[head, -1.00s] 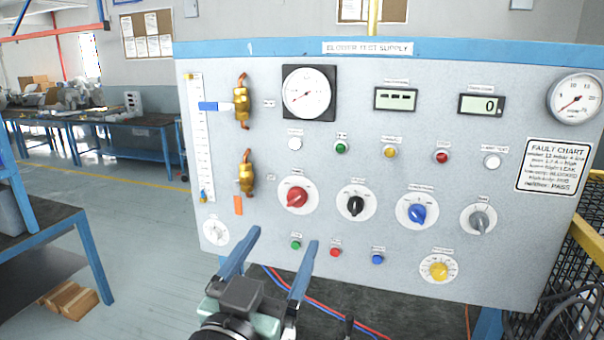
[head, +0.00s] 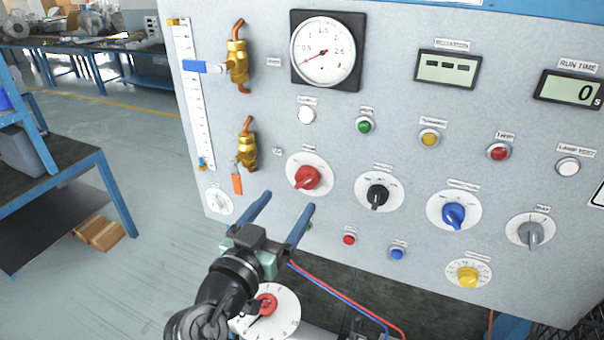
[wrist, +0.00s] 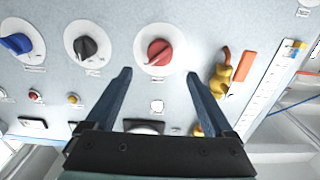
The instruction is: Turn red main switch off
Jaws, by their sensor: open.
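The red main switch (head: 307,177) is a red rotary knob on a round white dial plate, on the grey panel left of the black knob. In the wrist view the red knob (wrist: 158,52) shows ahead, between the lines of my two fingers and beyond their tips. My gripper (head: 287,201) is open and empty, its blue fingers pointing at the panel. In the head view the fingertips are just below the red knob's dial. I see no contact with the knob. The knob's small label is too small to read.
A black knob (head: 377,196), blue knob (head: 453,215) and grey knob (head: 530,233) sit to the right. A brass valve with an orange handle (head: 237,184) is left of the red knob. Small red (head: 349,239) and blue (head: 398,253) buttons lie below.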

